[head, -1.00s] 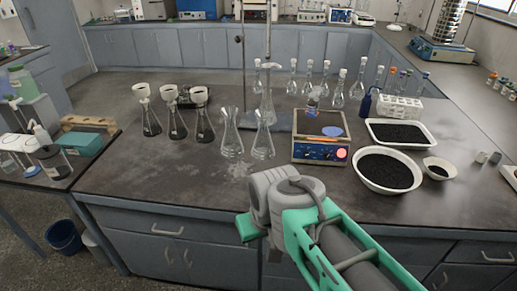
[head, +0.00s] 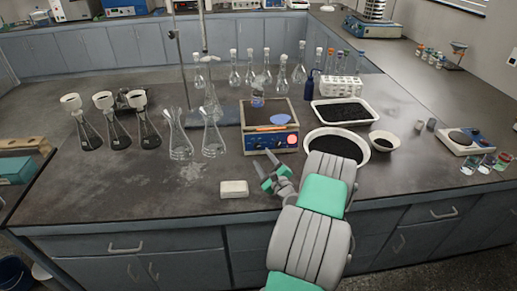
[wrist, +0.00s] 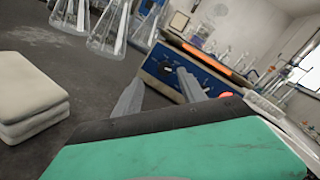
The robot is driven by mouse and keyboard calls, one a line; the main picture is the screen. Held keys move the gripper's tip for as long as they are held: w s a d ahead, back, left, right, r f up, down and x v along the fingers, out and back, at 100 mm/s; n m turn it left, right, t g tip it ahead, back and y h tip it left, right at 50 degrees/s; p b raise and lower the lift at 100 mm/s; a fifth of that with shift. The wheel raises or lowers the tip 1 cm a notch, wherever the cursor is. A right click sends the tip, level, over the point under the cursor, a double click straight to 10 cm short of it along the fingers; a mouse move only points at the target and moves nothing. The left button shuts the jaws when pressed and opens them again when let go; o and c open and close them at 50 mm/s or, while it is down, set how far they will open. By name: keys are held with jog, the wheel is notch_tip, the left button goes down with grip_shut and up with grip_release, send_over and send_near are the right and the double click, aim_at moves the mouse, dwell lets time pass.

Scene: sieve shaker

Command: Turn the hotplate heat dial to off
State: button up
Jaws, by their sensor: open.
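The hotplate (head: 257,140) stands mid-bench in the head view, with a blue front panel, a dark top and a red-orange round spot at the panel's right. In the wrist view its blue panel (wrist: 155,62) is tilted, and a dark round dial (wrist: 165,69) shows on it. Which way the dial points is too small to tell. My gripper (head: 269,167) is in front of the hotplate, low over the bench. In the wrist view my gripper's two grey fingers (wrist: 160,93) are apart and empty, pointing toward the panel. The right finger overlaps part of the panel.
A pale block (head: 234,188) lies left of my gripper. Two empty flasks (head: 181,145) stand left of the hotplate. A bowl of black grains (head: 312,141) is close at right, partly behind my arm.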

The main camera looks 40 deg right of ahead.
aim_at(257, 147)
jog(key=shift+d+m, duration=0.3)
jog(key=shift+d, duration=0.2)
jog(key=p+x, duration=0.1)
jog(key=x, duration=0.6)
jog(key=shift+w, duration=0.1)
jog(key=shift+c, duration=0.5)
grip_shut()
